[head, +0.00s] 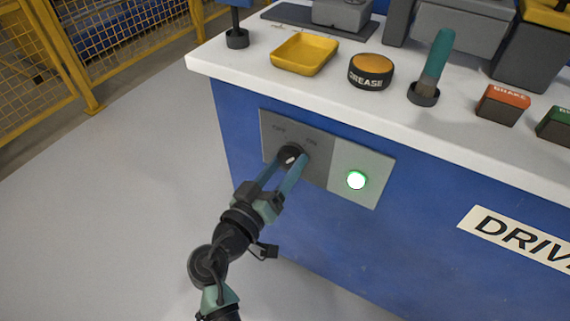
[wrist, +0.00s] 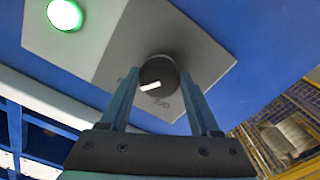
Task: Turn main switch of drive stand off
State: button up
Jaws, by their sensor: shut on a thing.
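The main switch is a round black knob (head: 290,152) with a white pointer mark, on a grey plate (head: 317,172) on the blue front of the drive stand (head: 350,245). The plate reads OFF at upper left and ON at upper right of the knob. My gripper (head: 287,161) is at the knob, its two blue-green fingers on either side, shut on it. The wrist view shows the knob (wrist: 160,70) between the fingertips, its white mark pointing left, roughly toward the ON lettering. A green lamp (head: 356,180) beside the switch is lit.
The white stand top (head: 300,82) above holds a yellow tray (head: 304,54), a grease tin (head: 371,70), a brush (head: 436,65) in a holder, and red (head: 502,105) and green (head: 555,125) boxes. Yellow fencing (head: 120,45) stands at left. The floor (head: 110,200) left is clear.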

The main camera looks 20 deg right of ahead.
jog(key=c, duration=0.3)
jog(key=n+p, duration=0.3)
jog(key=n, duration=0.2)
jog(key=shift+r+n, duration=0.15)
jog(key=shift+n, duration=0.25)
jog(key=n+p, duration=0.2)
jog(key=n, duration=0.2)
jog(key=shift+n+p, duration=1.1)
jog(key=shift+n, duration=1)
jog(key=o, duration=1.4)
jog(key=shift+c, duration=0.2)
